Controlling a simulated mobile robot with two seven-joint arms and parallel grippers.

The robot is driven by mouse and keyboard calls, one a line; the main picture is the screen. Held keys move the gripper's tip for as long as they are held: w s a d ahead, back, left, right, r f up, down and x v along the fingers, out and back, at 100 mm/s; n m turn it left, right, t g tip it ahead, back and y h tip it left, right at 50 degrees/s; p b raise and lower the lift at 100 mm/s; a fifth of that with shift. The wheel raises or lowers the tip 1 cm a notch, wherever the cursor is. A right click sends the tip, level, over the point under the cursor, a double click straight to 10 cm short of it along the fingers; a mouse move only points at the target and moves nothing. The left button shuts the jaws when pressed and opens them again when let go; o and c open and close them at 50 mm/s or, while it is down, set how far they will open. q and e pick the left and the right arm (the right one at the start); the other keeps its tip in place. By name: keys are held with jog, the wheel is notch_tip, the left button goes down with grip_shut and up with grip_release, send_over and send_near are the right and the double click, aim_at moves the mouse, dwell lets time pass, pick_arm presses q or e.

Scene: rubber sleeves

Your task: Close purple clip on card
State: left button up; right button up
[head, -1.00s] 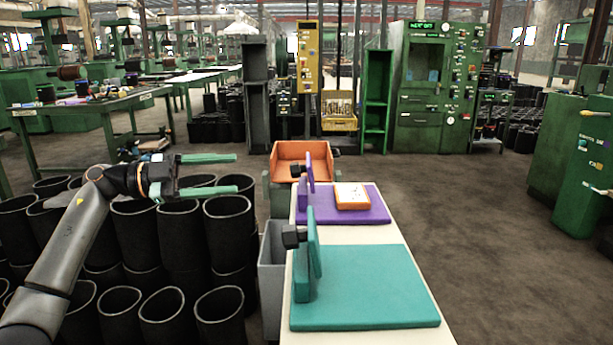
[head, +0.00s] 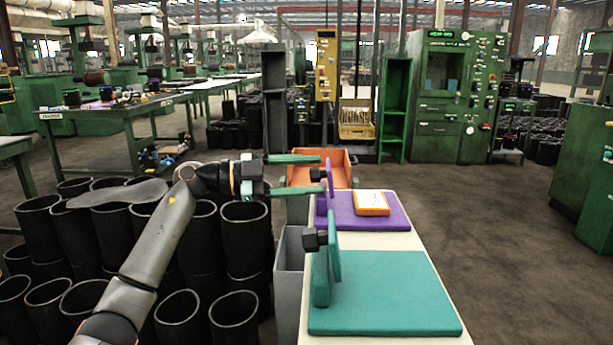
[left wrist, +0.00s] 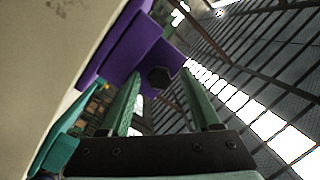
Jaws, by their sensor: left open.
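The purple clip (head: 398,222) lies on the far part of the cream table, its flap (head: 330,178) standing upright at the left side. A black knob (head: 317,175) sticks out left from the flap. The card (head: 371,198), white with an orange edge, lies on the purple base. My left gripper (head: 320,174) is open, its green fingers one above and one below the knob. In the left wrist view, the black knob (left wrist: 158,77) shows between the open fingers (left wrist: 161,75), with purple flap (left wrist: 125,50) behind; contact is unclear. My right gripper is not in view.
A teal clip (head: 385,300) with upright flap and black knob (head: 314,239) sits nearer on the cream table (head: 440,262). A grey bin (head: 288,268) stands left of the table, with many black rubber sleeves (head: 245,235) beyond. An orange container (head: 330,158) is behind.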

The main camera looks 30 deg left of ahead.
pick_arm(q)
grip_shut()
dwell(0.5)
